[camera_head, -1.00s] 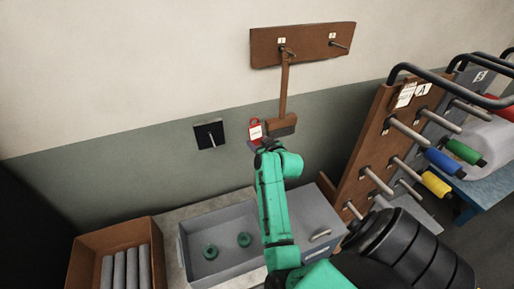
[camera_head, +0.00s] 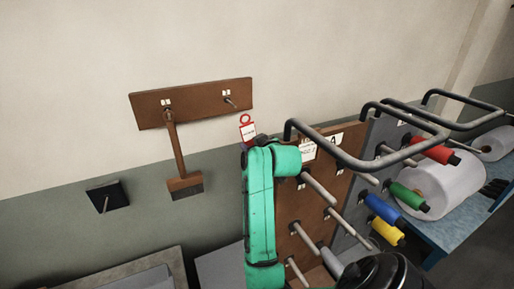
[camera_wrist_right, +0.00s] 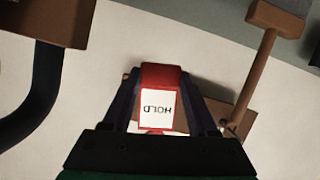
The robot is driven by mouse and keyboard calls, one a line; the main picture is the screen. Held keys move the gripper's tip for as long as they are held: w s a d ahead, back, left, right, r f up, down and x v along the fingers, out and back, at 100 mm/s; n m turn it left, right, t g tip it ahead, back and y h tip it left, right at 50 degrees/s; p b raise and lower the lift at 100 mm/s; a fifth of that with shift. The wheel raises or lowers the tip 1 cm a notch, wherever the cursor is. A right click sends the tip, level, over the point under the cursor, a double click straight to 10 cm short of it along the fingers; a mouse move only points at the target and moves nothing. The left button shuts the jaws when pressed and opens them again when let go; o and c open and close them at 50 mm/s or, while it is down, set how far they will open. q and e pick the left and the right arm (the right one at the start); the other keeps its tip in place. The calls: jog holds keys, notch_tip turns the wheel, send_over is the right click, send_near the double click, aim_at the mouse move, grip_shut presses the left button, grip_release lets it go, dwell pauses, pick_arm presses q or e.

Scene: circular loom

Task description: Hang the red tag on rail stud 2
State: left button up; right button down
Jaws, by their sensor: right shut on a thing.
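The red tag (camera_head: 247,130) has a white face and a red ring at its top. It is upright in front of the wall, just below and right of the brown rail (camera_head: 190,104). Rail stud 2 (camera_head: 231,102) sticks out under the label 2 at the rail's right, bare and apart from the tag. Stud 1 (camera_head: 168,110) carries a brush (camera_head: 185,185). My left gripper is not in view.
A brown peg panel (camera_head: 318,225) with grey pegs and black tube handles (camera_head: 345,155) stands right of my right arm. Coloured spools (camera_head: 410,196) and a white roll (camera_head: 445,180) lie farther right. A black plate with a peg (camera_head: 108,197) is on the wall at left.

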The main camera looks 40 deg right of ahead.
aim_at(251, 140)
jog(key=shift+w+a, duration=0.2)
jog(key=shift+w, duration=0.85)
jog(key=shift+w+d, duration=0.5)
jog(key=shift+d, duration=0.3)
jog(key=shift+w+d, duration=0.2)
jog(key=shift+d, duration=0.1)
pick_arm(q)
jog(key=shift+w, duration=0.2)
pick_arm(e)
jog(key=shift+w, duration=1.2)
jog(key=shift+s+d+r, duration=0.2)
jog(key=shift+d, duration=0.1)
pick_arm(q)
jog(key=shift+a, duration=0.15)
pick_arm(e)
jog(key=shift+w+a, duration=0.15)
jog(key=shift+a, duration=0.05)
